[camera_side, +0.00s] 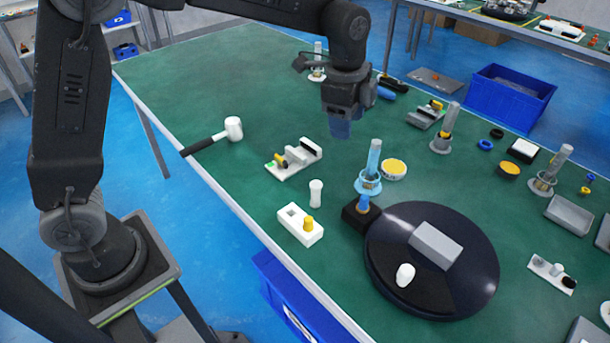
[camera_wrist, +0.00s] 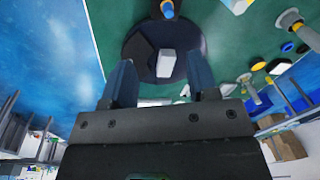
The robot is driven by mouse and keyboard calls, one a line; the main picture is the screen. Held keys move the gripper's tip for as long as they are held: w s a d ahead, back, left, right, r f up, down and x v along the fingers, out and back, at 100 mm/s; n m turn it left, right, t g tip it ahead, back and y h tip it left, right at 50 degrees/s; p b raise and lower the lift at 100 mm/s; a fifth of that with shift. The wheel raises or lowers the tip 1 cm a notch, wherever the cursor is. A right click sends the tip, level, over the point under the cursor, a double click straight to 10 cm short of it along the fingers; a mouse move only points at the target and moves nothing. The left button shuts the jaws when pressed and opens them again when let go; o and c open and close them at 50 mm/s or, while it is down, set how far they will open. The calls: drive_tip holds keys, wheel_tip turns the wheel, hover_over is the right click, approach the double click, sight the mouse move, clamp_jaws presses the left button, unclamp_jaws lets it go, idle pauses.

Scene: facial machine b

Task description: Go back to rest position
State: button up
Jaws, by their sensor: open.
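My gripper (camera_side: 341,124) hangs above the green table (camera_side: 215,83) with its blue fingertips pointing down, clear of the objects below. In the wrist view my gripper (camera_wrist: 160,84) shows two blue fingers spread apart with nothing between them. Beyond the fingers in that view lies a round black disc (camera_wrist: 193,42) with a light grey block (camera_wrist: 166,63) on it. The side view shows the same disc (camera_side: 385,262) at the front right, with the grey block (camera_side: 436,245) and a small white piece (camera_side: 405,275) on it.
A blue-clear cylinder (camera_side: 373,160) stands upright near the disc. A white-headed mallet (camera_side: 233,129) lies at the left edge. A white block (camera_side: 300,225) and white fixture (camera_side: 294,158) stand nearby. A blue crate (camera_side: 507,97) stands at the back right. The table's left end is clear.

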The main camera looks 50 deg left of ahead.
drive_tip(key=s+a+r+n+t, duration=0.1)
drive_tip(key=s+a+r+n, duration=0.2)
drive_tip(key=s, duration=0.3)
drive_tip(key=s+a+r+n+t, duration=0.1)
drive_tip(key=s+a+r+n, duration=0.1)
drive_tip(key=s+r+n, duration=0.3)
drive_tip(key=s+a+f+n+t, duration=0.1)
drive_tip(key=s+f+n, duration=0.1)
drive_tip(key=s, duration=0.5)
drive_tip(key=s+a+f+n+t, duration=0.1)
drive_tip(key=s+a+n, duration=0.1)
drive_tip(key=s+n, duration=0.2)
drive_tip(key=s, duration=0.2)
drive_tip(key=shift+s+a+f, duration=0.3)
drive_tip(key=shift+s+f, duration=0.05)
drive_tip(key=shift+s, duration=0.05)
